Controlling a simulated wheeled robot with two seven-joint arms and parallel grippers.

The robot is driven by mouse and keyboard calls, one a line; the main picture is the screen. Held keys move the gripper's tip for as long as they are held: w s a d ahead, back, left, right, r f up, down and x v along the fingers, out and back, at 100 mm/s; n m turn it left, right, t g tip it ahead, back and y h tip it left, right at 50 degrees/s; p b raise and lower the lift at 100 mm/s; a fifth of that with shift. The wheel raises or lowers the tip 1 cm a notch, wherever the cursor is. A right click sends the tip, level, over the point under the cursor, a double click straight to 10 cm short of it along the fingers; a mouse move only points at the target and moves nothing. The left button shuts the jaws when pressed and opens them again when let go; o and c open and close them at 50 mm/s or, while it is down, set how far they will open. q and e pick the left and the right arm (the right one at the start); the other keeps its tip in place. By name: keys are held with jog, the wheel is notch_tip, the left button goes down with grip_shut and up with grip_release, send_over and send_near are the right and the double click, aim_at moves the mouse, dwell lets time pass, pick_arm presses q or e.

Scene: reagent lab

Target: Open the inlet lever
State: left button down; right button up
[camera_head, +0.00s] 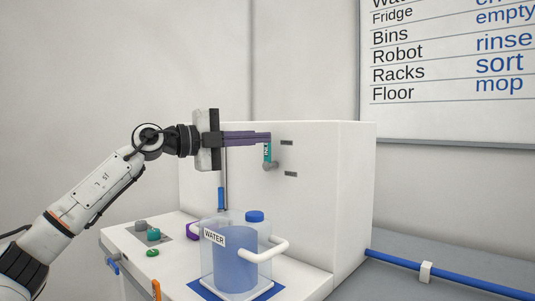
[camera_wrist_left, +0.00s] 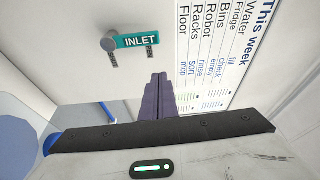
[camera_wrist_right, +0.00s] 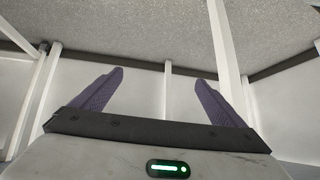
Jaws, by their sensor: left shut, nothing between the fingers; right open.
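The inlet lever (camera_head: 267,152) is a teal bar on a grey round pivot, on the face of a white cabinet (camera_head: 340,180). In the head view it stands upright above its pivot. In the left wrist view the lever (camera_wrist_left: 140,41) shows its INLET label. My left gripper (camera_head: 268,138) is shut and empty, its purple fingers level and close by the lever's top end; I cannot tell whether they touch it. In the left wrist view its fingertips (camera_wrist_left: 160,78) appear apart from the lever. My right gripper (camera_wrist_right: 158,80) is open and empty, away from the cabinet.
A clear jug labelled WATER (camera_head: 235,262) with a white handle stands on a blue mat (camera_head: 268,292) below the lever. Small knobs (camera_head: 153,234) sit on the white ledge. A blue pipe (camera_head: 460,280) runs at lower right. A whiteboard (camera_head: 450,110) hangs behind.

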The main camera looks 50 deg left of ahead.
pick_arm(q)
jog(key=b+v, duration=0.4)
jog(key=shift+s+r, duration=0.1)
jog(key=shift+s, duration=0.3)
dwell(0.4)
